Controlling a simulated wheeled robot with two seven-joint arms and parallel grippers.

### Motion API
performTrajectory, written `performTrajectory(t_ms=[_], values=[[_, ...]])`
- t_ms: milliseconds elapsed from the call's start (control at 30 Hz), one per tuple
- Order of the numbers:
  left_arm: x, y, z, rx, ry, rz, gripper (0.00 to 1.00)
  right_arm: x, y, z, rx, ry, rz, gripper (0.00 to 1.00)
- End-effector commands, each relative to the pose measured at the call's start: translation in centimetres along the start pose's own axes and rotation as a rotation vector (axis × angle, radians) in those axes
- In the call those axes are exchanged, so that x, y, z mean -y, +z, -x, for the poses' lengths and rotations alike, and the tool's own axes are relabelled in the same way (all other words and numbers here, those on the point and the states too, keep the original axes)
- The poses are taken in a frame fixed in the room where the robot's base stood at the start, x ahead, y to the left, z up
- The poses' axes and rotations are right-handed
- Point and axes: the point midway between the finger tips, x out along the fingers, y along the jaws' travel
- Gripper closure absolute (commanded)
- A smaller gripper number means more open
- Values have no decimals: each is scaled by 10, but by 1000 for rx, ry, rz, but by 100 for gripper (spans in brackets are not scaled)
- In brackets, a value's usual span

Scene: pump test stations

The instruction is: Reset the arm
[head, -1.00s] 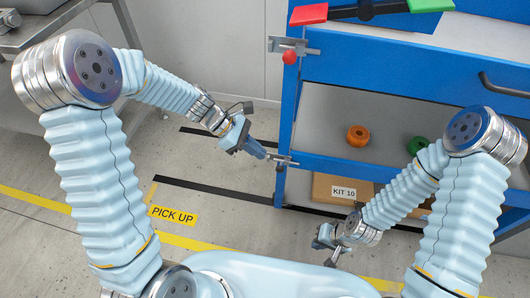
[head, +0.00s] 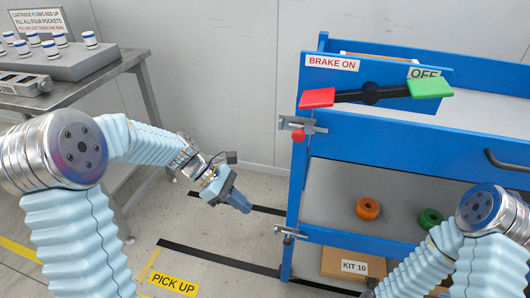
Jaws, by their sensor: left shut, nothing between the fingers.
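My left gripper (head: 242,204) is shut and empty. It hangs over the floor to the left of the blue cart (head: 400,143), pointing down and right. It is apart from the lower metal latch (head: 291,232) on the cart's left post. My left arm (head: 140,140) reaches in from the left and is bent at the elbow. My right arm (head: 440,262) shows at the lower right, in front of the cart, and its gripper is below the picture edge.
The cart carries a red and green brake lever (head: 371,96) and an upper latch with a red knob (head: 298,135). A metal table (head: 140,62) stands left.

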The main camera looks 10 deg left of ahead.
Motion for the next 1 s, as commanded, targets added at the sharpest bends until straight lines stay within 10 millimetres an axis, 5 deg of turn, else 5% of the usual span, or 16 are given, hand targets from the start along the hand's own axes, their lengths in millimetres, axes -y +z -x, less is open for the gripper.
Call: performTrajectory(t_ms=[133,233,400,533,733,1000], values=[[2,-6,-8,-17,-7,-15,100,0,0,0,0,0,0,100],[9,-32,-38,-87,-30,-84,100,0,0,0,0,0,0,100],[52,-111,-129,-294,-143,-436,100,0,0,0,0,0,0,100],[100,-150,-192,-383,-237,-849,100,0,0,0,0,0,0,100],[145,-152,-242,-386,-257,-1298,100,0,0,0,0,0,0,100],[152,-148,-250,-383,-245,-1390,100,0,0,0,0,0,0,100]])
